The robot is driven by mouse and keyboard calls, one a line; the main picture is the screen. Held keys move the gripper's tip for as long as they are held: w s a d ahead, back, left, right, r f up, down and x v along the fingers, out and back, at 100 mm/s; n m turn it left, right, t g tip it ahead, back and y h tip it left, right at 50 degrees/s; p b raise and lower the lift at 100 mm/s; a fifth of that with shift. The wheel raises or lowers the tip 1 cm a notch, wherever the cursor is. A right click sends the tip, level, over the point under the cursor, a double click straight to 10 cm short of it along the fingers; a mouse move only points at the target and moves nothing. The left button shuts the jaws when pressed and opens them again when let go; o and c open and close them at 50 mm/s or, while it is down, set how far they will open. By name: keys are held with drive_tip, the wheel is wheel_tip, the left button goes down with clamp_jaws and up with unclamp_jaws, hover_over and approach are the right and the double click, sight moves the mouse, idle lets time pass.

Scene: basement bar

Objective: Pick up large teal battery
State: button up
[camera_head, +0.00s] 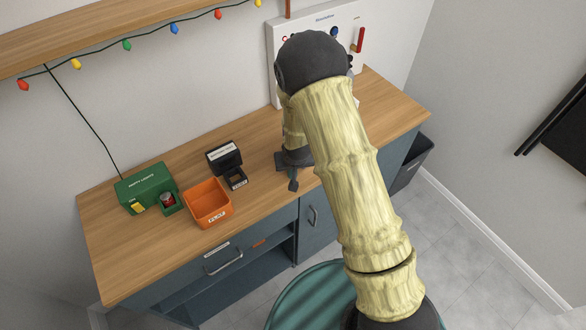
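I cannot make out a large teal battery in the head view; it may be hidden behind my arm or too small to tell. My gripper (291,178) is dark and hangs at the lower end of my arm, over the wooden counter right of the small black box. Its fingers are small and partly merged, so I cannot tell whether they are open or shut. Nothing is clearly seen in it. A green "Party Lights" box (145,184) stands at the counter's left, with a small red and silver item (167,199) in its front holder.
An orange open bin (207,203) and a black box with a raised lid (225,158) stand between the green box and my gripper. A white panel (300,28) leans at the back wall, partly behind my arm. The wooden counter (135,254) is bare along its front left.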

drive_tip(key=c, duration=1.1)
drive_tip(key=shift+r, duration=0.1)
drive_tip(key=shift+r, duration=0.25)
wheel_tip(320, 180, up, 3)
drive_tip(key=shift+r+p, duration=0.15)
drive_tip(key=shift+p, duration=1.05)
drive_tip(key=s, duration=0.4)
drive_tip(key=s+d, duration=0.1)
drive_tip(key=s, duration=0.3)
drive_tip(key=s+d+b, duration=0.1)
drive_tip(key=s, duration=0.4)
drive_tip(key=shift+d, duration=0.15)
